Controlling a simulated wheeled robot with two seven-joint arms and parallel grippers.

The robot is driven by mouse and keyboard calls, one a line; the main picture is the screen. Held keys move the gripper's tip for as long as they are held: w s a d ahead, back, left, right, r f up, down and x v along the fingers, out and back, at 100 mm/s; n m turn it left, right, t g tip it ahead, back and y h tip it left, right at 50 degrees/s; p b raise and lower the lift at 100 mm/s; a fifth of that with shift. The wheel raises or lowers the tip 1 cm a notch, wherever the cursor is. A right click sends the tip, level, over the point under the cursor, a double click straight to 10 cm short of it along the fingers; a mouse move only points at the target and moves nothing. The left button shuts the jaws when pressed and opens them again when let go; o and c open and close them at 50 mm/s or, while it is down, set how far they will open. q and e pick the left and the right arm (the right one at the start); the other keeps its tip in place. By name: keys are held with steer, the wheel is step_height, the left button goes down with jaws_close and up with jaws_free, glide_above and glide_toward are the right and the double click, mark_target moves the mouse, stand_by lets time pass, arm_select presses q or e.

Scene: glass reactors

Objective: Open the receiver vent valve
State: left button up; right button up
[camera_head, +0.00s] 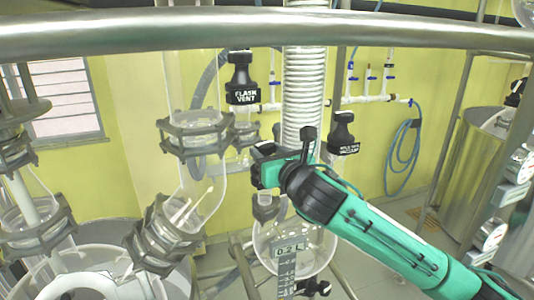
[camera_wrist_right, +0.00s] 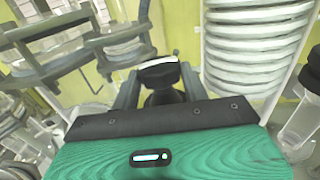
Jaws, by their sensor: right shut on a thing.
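My right gripper (camera_head: 270,168) reaches in from the right in the head view, in front of the glass column and above the round receiver flask (camera_head: 290,240). In the right wrist view its fingers (camera_wrist_right: 158,88) are shut on a black valve handle (camera_wrist_right: 158,72) with a pale label edge. The gripper largely hides this handle in the head view, and its label cannot be read. My left gripper is not in view.
A black vacuum handle (camera_head: 343,133) stands right of the gripper. Clamped glass tubing (camera_head: 195,130) is close on the left. A metal rail (camera_head: 260,32) crosses the top. Steel tanks and gauges (camera_head: 513,195) stand at right.

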steer(key=shift+w+d+r+n+g+y, duration=0.1)
steer(key=shift+d+n+g+y, duration=0.05)
steer(key=shift+n+g+y, duration=0.65)
steer(key=shift+w+d+f+n+g+y, duration=0.1)
steer(key=shift+n+g+y, duration=0.5)
steer(key=shift+y, duration=0.4)
steer(key=shift+w+d+r+n+g+y, duration=0.1)
steer(key=shift+d+n+g+y, duration=0.05)
steer(key=shift+n+g+y, duration=0.65)
steer(key=shift+y, duration=0.3)
steer(key=o, duration=0.9)
steer(key=shift+o, duration=0.5)
steer(key=shift+s, duration=0.15)
steer(key=shift+a, duration=0.1)
